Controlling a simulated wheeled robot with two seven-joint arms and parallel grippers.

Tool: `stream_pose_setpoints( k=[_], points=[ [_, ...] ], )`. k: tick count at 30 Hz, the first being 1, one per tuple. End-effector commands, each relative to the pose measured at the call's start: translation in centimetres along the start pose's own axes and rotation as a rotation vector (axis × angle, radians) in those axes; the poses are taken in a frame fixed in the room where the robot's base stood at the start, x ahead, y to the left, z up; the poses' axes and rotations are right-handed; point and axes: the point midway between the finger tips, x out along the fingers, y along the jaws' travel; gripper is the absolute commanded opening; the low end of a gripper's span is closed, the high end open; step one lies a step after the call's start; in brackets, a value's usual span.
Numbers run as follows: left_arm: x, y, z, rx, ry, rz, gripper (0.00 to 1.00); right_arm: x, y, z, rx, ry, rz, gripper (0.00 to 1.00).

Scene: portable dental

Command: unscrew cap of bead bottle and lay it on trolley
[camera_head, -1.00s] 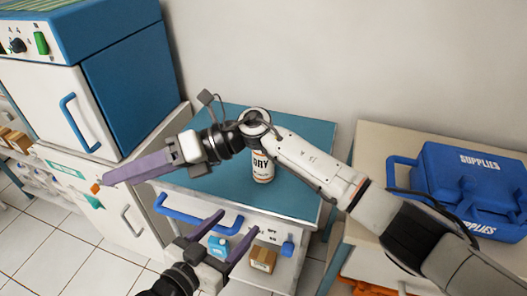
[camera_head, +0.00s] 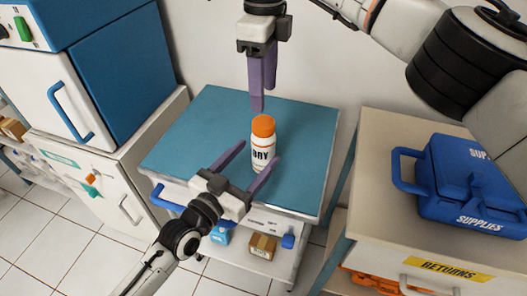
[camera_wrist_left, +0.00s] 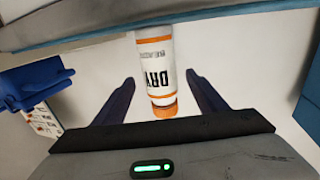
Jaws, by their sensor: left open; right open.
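The bead bottle (camera_head: 262,155) is white with dark lettering and stands upright on the trolley's teal top (camera_head: 205,130). Its orange cap (camera_head: 263,126) is on it. My left gripper (camera_head: 250,158) is open, in front of the bottle, with its fingers pointing toward it. In the left wrist view the bottle (camera_wrist_left: 154,72) shows upside down between the two open fingers, its cap (camera_wrist_left: 163,108) toward the palm side; whether it touches a finger is unclear. My right gripper (camera_head: 257,108) hangs fingers down above and behind the cap, empty; its fingers overlap in this view.
A beige cabinet (camera_head: 380,125) with a blue supplies case (camera_head: 470,175) stands at the right. A white and blue cabinet (camera_head: 70,95) stands at the left. Small boxes (camera_head: 263,245) sit on the trolley's lower shelf. The top around the bottle is clear.

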Motion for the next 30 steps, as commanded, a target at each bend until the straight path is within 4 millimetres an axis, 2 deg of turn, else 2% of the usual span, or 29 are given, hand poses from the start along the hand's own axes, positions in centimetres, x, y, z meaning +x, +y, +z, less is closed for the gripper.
stream_pose_setpoints(
  k=[3,9,20,30],
  points=[
    [2.1,0.0,-0.1,0.000,0.002,0.000,0.66,0.0,0.0,0.0,0.000,-0.001,0.001,0.54],
    [4.1,0.0,0.0,0.000,-0.001,0.000,0.66,0.0,0.0,0.1,0.000,-0.002,0.001,0.54],
    [4.6,0.0,0.0,0.000,-0.001,0.000,0.66,0.0,0.0,0.1,0.000,-0.002,0.001,0.54],
    [4.6,0.0,0.0,0.000,-0.001,0.000,0.10,0.0,0.0,0.1,0.000,-0.002,0.001,0.54]
  ],
)
